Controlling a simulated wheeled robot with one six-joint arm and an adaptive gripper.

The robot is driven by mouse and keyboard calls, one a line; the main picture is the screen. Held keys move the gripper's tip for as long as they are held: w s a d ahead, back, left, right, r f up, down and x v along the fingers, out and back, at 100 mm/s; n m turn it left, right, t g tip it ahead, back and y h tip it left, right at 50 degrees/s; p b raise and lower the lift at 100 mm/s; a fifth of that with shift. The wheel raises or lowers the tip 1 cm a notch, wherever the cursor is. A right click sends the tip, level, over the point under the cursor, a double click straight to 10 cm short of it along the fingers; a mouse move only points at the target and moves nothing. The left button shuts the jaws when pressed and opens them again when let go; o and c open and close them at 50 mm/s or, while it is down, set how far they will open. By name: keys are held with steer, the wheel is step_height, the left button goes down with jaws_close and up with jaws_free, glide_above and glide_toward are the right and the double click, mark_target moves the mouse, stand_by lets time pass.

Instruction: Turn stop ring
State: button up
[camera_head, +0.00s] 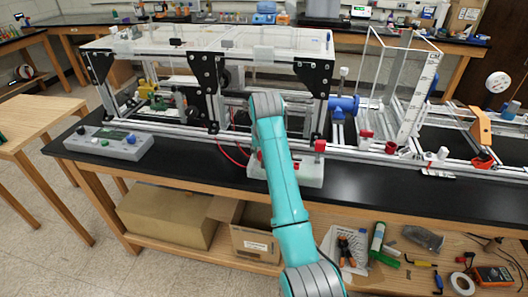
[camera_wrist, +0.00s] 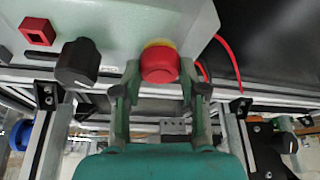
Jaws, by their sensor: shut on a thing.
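The red stop ring (camera_wrist: 159,66), a round mushroom-shaped cap over a yellow collar (camera_wrist: 157,43), is at the top centre of the wrist view. It sits on a light grey control box (camera_wrist: 125,22). My gripper (camera_wrist: 159,74) has one finger on each side of the red cap and is shut on it. In the head view the grey box (camera_head: 312,174) shows at the bench's front edge, partly behind my turquoise arm. My gripper and the stop ring are hidden there by the arm.
A black knob (camera_wrist: 77,62) and a red square button (camera_wrist: 38,31) are left of the ring on the box. A red cable (camera_wrist: 229,62) runs to the right. The extrusion frame (camera_head: 207,90) stands behind. Another grey panel (camera_head: 110,143) lies left on the black bench.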

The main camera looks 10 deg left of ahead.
steer(key=shift+a+m+h, duration=0.1)
steer(key=shift+m+h, duration=0.7)
steer(key=shift+m, duration=1.4)
steer(key=o, duration=1.1)
steer(key=shift+o, duration=0.2)
steer(key=v, duration=0.7)
steer(key=shift+r, duration=0.2)
steer(key=shift+s, duration=0.2)
